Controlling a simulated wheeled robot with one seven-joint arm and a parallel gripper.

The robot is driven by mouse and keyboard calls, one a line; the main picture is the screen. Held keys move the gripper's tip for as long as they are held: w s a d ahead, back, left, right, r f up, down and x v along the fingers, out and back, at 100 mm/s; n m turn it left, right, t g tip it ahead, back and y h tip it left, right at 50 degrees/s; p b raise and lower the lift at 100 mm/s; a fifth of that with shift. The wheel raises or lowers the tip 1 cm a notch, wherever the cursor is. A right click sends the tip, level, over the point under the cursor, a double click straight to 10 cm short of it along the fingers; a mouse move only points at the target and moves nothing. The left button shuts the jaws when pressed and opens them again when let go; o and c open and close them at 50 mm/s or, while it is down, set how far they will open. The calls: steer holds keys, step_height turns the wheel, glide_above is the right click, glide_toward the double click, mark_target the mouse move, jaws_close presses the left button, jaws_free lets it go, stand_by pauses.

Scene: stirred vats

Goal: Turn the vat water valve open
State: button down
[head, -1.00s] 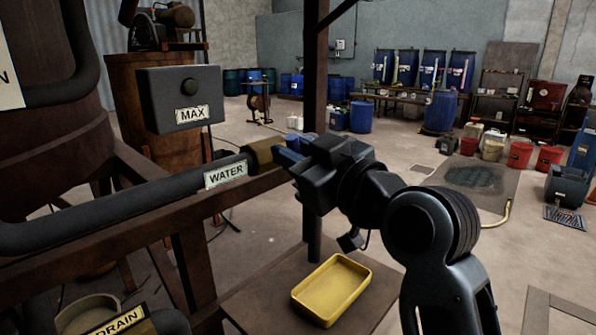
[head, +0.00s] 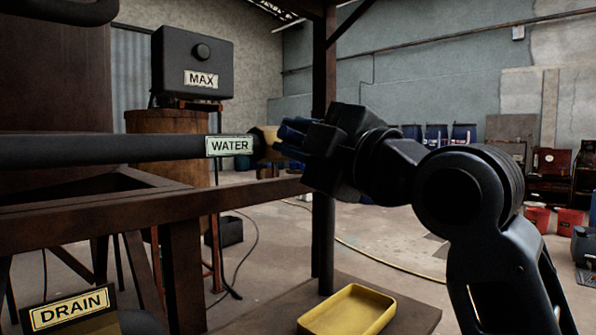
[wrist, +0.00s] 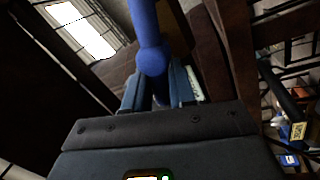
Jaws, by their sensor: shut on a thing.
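The water valve (head: 264,143) is a brass-coloured body at the right end of a dark pipe with a "WATER" label (head: 229,146). Its blue handle (wrist: 148,40) shows in the wrist view, running from the top of the picture down between the jaws. My gripper (head: 290,139) is at the valve, shut on the blue handle; its fingers also show in the wrist view (wrist: 160,90). In the head view the gripper hides most of the handle, so how far the valve is turned cannot be told.
A grey "MAX" box (head: 193,63) stands behind the pipe. A rusty frame rail (head: 150,205) runs below it, with a dark post (head: 323,230) near my gripper. A yellow tray (head: 347,311) lies low on a platform. A "DRAIN" label (head: 68,308) is at lower left.

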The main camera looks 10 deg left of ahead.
steer(key=n+b, duration=0.2)
steer(key=f+n+g+y+b, duration=0.1)
steer(key=n+b, duration=0.1)
steer(key=shift+a+f, duration=0.1)
steer(key=shift+f, duration=0.05)
steer(key=shift+n+b, duration=0.4)
steer(key=c, duration=1.1)
jaws_free()
steer(key=v, duration=0.8)
